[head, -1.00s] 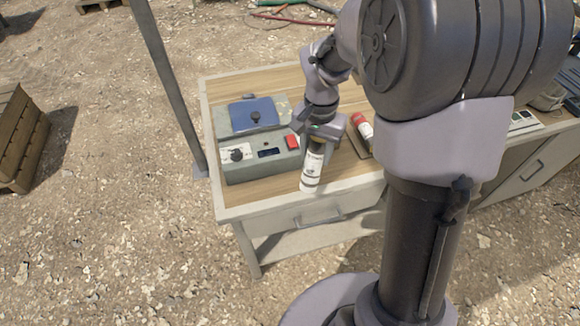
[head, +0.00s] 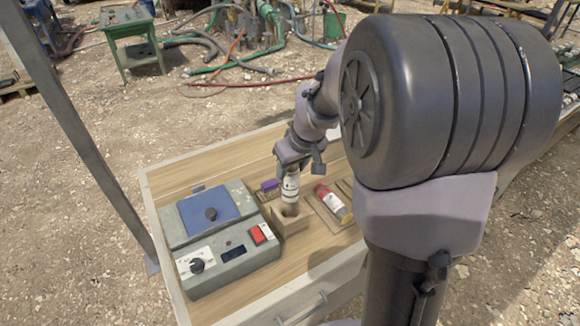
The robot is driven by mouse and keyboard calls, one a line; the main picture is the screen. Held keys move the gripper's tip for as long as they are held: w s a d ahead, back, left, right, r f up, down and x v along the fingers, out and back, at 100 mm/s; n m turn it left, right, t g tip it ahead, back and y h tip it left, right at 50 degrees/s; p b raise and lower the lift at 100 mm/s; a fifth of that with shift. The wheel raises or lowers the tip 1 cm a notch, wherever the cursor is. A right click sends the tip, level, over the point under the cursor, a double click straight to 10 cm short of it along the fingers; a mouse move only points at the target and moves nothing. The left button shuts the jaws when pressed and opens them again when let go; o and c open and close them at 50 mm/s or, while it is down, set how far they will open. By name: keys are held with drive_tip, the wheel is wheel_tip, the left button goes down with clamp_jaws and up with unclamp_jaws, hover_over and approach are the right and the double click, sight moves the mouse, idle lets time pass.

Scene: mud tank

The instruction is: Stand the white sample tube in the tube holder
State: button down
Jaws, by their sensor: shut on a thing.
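The white sample tube (head: 290,187) is upright, with dark markings on its side. My gripper (head: 291,171) is shut on its upper part. The tube holder (head: 294,226) is a small wooden block with a dark round hole in its top, on the bench beside the grey machine. The tube's lower end is at the hole; I cannot tell whether it is inside it or just above. My gripper hides the tube's top.
A grey machine (head: 235,262) with a blue lid, a knob and a red switch stands left of the holder. A red-and-white tube (head: 333,203) lies on a wooden rack to the right. A small purple-topped item (head: 269,185) sits behind. The bench front (head: 240,310) is clear.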

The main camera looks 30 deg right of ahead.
sight(291, 195)
wheel_tip(291, 195, down, 10)
drive_tip(key=b, duration=0.8)
drive_tip(key=shift+f+b, duration=0.15)
drive_tip(key=shift+b, duration=0.15)
drive_tip(key=c, duration=0.7)
unclamp_jaws()
drive_tip(key=p+v, duration=0.7)
drive_tip(key=v, duration=1)
drive_tip(key=shift+s+r, duration=0.1)
drive_tip(key=shift+r, duration=0.1)
